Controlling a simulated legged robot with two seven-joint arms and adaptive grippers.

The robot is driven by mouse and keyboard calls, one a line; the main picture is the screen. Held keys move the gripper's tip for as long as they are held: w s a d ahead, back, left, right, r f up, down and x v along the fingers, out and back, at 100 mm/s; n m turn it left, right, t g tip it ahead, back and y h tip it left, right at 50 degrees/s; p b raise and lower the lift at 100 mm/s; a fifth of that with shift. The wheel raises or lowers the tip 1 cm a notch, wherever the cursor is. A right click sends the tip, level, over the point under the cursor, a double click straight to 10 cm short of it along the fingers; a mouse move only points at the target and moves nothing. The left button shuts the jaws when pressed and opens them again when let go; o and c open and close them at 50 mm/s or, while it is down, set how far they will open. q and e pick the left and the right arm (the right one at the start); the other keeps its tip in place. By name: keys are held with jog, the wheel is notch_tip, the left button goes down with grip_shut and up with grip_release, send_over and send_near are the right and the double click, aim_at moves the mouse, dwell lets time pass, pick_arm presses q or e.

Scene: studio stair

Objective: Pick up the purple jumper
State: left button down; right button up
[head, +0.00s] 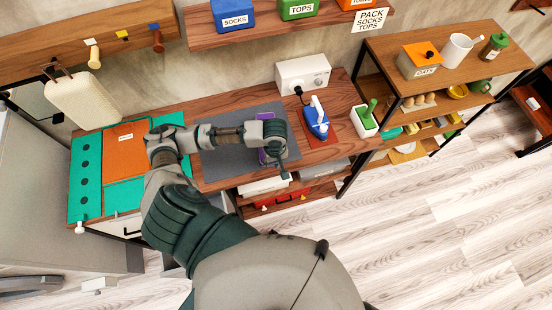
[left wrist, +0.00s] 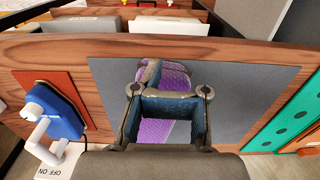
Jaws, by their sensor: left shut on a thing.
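The purple jumper (left wrist: 168,132) lies over the grey mat (left wrist: 228,78) on the wooden worktop, between the fingers of my left gripper (left wrist: 168,92) in the left wrist view. Part of it shows beyond the fingertips. In the head view my left gripper (head: 278,160) is over the mat's right part and hides most of the jumper; a bit of purple (head: 264,157) shows beside it. The gripper is shut on the jumper. Whether the jumper is clear of the mat cannot be told. My right gripper is not in view.
A blue iron (head: 316,120) stands on a red mat right of the grey mat. A white box with a plug (head: 304,73) is behind. An orange folder (head: 126,152) lies on a green board at left. A shelf with labelled bins (head: 297,9) hangs above.

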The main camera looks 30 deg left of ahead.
pick_arm(q)
jog(key=shift+c, duration=1.9)
grip_release()
